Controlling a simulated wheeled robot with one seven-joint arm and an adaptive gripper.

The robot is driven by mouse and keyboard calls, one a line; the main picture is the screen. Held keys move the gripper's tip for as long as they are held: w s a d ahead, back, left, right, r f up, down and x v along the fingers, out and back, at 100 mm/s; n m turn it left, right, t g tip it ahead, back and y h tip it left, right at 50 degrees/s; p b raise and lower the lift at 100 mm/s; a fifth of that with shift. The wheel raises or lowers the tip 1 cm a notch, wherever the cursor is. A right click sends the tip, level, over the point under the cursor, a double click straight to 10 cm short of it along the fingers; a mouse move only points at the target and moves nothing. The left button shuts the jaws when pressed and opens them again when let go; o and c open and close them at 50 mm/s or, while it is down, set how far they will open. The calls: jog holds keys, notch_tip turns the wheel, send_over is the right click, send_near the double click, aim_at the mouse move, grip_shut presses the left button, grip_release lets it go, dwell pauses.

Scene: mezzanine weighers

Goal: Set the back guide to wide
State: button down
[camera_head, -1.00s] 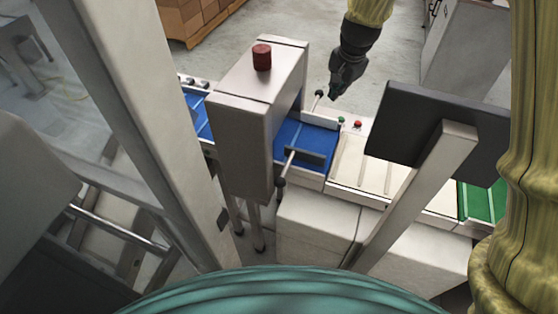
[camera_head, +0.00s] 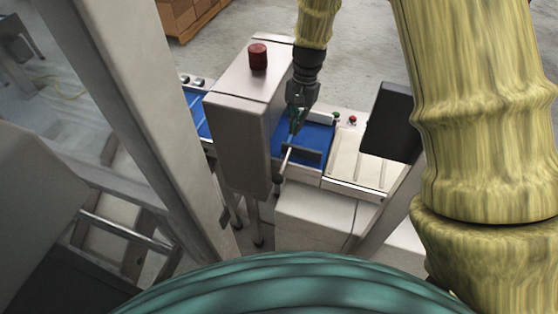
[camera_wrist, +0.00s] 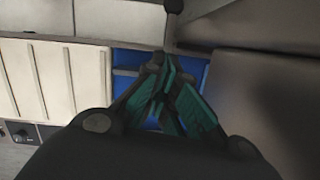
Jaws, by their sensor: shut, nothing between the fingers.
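The back guide (camera_head: 321,118) is a short grey bar along the far edge of the blue belt (camera_head: 318,137). In the head view my gripper's dark body covers part of it, and its knob is hidden. My gripper (camera_head: 295,127) points down over the belt, close to the back guide; I cannot tell whether they touch. The front guide (camera_head: 305,154) is a dark bar on the near side, with a rod and black knob. In the wrist view my gripper's teal fingers (camera_wrist: 165,108) are shut and empty over the blue belt (camera_wrist: 127,60). The back guide is not discernible there.
A tall metal housing (camera_head: 239,140) with a red button (camera_head: 257,57) stands just left of my gripper. Cream ridged plates (camera_head: 358,165) continue the line to the right. A red button (camera_head: 353,119) sits on the back rail.

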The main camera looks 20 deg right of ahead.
jog(key=shift+a+f, duration=0.1)
jog(key=shift+a, duration=0.1)
jog(key=p+x, duration=0.3)
jog(key=x, duration=0.7)
jog(key=s+a+p, duration=0.1)
jog(key=s+a+f+p, duration=0.1)
jog(key=shift+s+a+f, duration=0.2)
jog(key=shift+s+a, duration=0.05)
jog(key=shift+a, duration=0.05)
jog(key=shift+s, duration=0.1)
